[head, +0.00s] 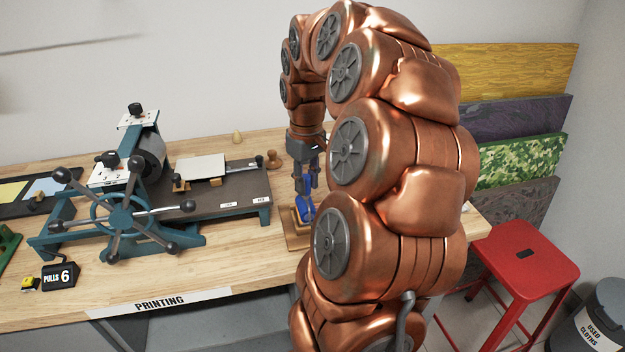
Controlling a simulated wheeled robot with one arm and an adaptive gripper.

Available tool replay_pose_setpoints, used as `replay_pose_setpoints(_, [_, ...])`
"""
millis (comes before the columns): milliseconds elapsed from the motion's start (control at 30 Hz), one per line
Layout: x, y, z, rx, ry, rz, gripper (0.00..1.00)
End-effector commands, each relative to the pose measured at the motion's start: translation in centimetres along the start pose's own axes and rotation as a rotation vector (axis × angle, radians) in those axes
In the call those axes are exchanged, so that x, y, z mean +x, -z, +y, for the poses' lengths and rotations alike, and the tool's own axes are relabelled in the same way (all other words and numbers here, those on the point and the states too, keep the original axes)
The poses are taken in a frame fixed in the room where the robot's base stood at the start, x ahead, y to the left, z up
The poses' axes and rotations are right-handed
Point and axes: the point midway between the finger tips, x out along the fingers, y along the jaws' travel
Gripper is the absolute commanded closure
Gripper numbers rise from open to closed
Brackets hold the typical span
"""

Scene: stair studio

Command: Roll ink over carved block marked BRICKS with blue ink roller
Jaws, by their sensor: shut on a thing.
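My gripper (308,182) points down over the right part of the wooden bench and is shut on the blue ink roller (305,207). The roller is small and partly covered by the gripper fingers and my arm. Just below it a light wooden piece (292,227) shows in part, with my arm in front of its right side. I cannot tell whether this is the carved block, and no BRICKS marking is readable. I cannot tell whether the roller touches the piece.
A teal printing press (120,212) with a spoked wheel stands left of my gripper, its dark bed reaching close. A wooden knob-like stamp (272,159) stands behind. A red stool (520,262) and a used-cloths bin (603,315) are at the right. Bare bench (225,257) lies in front.

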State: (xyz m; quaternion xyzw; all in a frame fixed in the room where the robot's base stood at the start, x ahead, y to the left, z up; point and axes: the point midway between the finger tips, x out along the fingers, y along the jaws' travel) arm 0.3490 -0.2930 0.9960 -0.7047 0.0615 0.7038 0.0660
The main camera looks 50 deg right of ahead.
Motion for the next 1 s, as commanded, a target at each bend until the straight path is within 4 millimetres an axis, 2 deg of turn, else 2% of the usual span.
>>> replay_pose_setpoints(567, [-0.1, 1.0, -2.0, 0.0, -0.001, -0.001, 1.0])
replay_pose_setpoints(1000, [0.1, 0.1, -0.4, 0.001, 0.001, -0.002, 1.0])
